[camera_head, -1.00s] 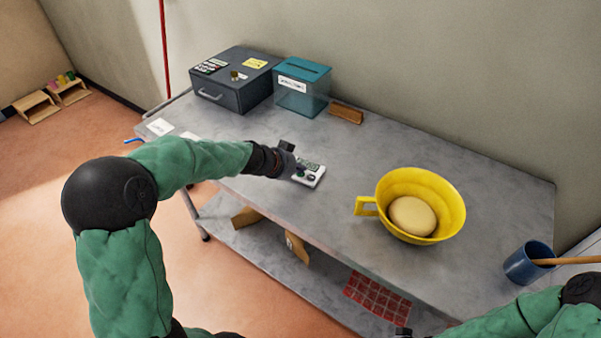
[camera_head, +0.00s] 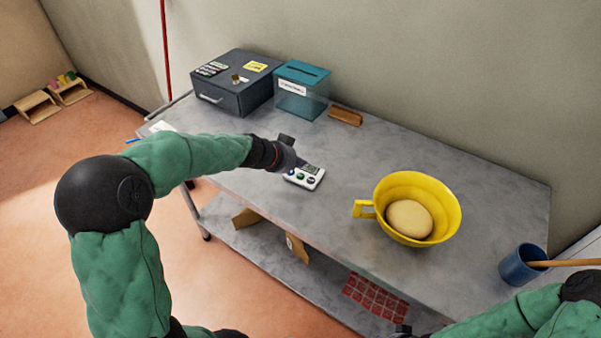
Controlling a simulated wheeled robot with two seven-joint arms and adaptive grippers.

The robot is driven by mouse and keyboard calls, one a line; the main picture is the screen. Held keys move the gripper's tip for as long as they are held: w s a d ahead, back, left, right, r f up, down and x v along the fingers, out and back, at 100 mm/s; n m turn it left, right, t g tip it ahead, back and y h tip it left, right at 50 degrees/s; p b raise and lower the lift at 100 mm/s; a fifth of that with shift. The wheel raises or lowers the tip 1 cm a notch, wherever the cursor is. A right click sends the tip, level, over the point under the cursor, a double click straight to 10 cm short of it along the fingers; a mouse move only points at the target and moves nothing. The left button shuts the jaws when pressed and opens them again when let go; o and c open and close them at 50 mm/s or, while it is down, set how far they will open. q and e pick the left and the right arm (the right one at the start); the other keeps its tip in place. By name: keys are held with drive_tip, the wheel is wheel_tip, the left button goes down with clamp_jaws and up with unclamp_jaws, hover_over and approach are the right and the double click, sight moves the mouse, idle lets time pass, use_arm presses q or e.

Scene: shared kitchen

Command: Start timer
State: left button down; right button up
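The timer (camera_head: 308,178) is a small white device with a grey display and dark and green buttons. It lies on the grey metal table (camera_head: 270,222), left of the yellow bowl. My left gripper (camera_head: 291,158) is at the timer's upper left edge and covers a little of that corner. I cannot tell whether it touches the timer, and its fingers are too small and dark to show whether they are open. My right gripper (camera_head: 403,331) shows only as a dark tip at the bottom edge, mostly out of frame.
A yellow bowl (camera_head: 448,207) with dough stands right of the timer. A blue cup (camera_head: 519,268) with a wooden stick is at the right end. A grey cash box (camera_head: 230,97), a teal clear box (camera_head: 300,103) and a wooden block (camera_head: 345,116) stand at the back.

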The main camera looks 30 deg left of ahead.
use_arm(q)
drive_tip(key=shift+r+p, duration=0.65)
drive_tip(key=shift+r, duration=0.65)
